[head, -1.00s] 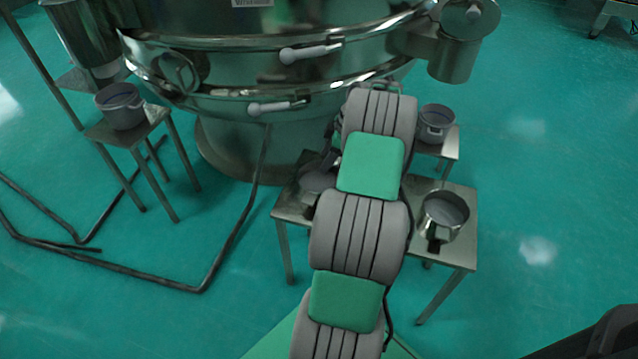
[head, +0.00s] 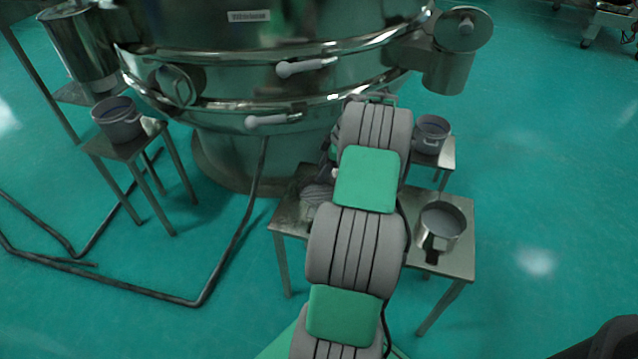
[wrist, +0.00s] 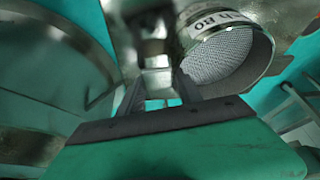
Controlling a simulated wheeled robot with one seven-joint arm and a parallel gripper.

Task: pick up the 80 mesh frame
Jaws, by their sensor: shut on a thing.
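A round metal frame with a pale woven mesh (wrist: 228,52) shows at the upper right in the wrist view, tilted. In the head view my arm hides the gripper. A grey round part (head: 317,193), probably this frame, shows just left of my arm above the small table; I cannot tell whether it touches the top.
The small metal table (head: 452,262) also bears a round pan with a handle (head: 442,222) to the right. The big steel sieve (head: 235,80) stands close behind. Grey pots sit on stands at left (head: 118,121) and right (head: 432,134).

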